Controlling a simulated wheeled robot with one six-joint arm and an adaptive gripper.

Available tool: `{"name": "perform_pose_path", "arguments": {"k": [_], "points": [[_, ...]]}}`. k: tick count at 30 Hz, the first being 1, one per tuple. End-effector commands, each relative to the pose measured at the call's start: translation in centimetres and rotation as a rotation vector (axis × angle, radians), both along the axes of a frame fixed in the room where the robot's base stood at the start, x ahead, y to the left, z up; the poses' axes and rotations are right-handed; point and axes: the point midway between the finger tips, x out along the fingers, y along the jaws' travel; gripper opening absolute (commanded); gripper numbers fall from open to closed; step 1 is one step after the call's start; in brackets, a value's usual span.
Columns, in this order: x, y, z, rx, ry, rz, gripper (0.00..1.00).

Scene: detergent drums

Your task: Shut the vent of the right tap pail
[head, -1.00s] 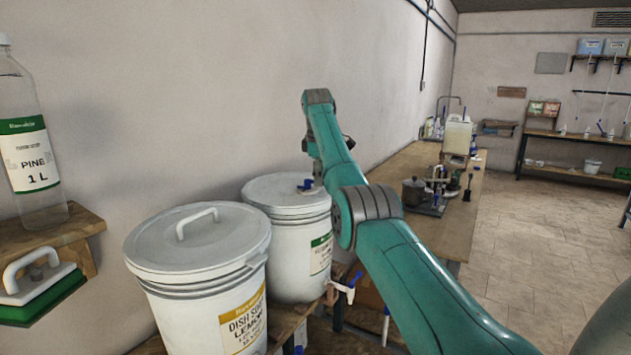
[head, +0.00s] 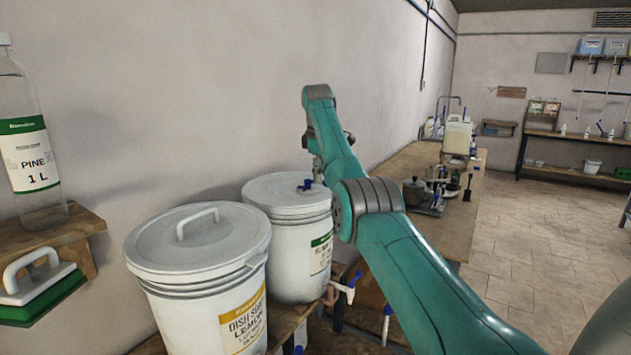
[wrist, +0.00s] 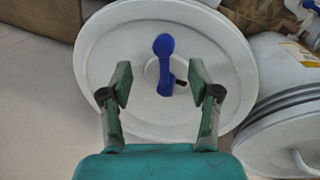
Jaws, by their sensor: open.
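The right tap pail (head: 290,215) is white with a green label and stands behind and right of the lemon pail. Its lid (wrist: 110,60) fills the middle of the wrist view. The vent (wrist: 164,65) on the lid has a blue lever lying roughly up and down in that view; it also shows as a small blue piece in the head view (head: 306,184). My gripper (wrist: 158,85) is open, with one finger on each side of the blue lever and visible gaps to it. In the head view my arm partly hides the gripper above the lid.
The left pail (head: 200,245), labelled dish soap lemon, stands close beside it with a handled lid. A wall lies behind both pails. Taps with blue handles (head: 352,280) stick out in front. A bench (head: 450,210) with a pot and bottles stands beyond.

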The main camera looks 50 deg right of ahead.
Motion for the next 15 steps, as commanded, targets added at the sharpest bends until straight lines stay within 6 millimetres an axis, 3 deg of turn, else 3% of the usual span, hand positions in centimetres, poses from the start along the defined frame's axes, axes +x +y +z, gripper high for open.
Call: {"name": "perform_pose_path", "arguments": {"k": [15], "points": [[-0.1, 0.3, 2.7, 0.000, 0.000, 0.000, 0.62]]}}
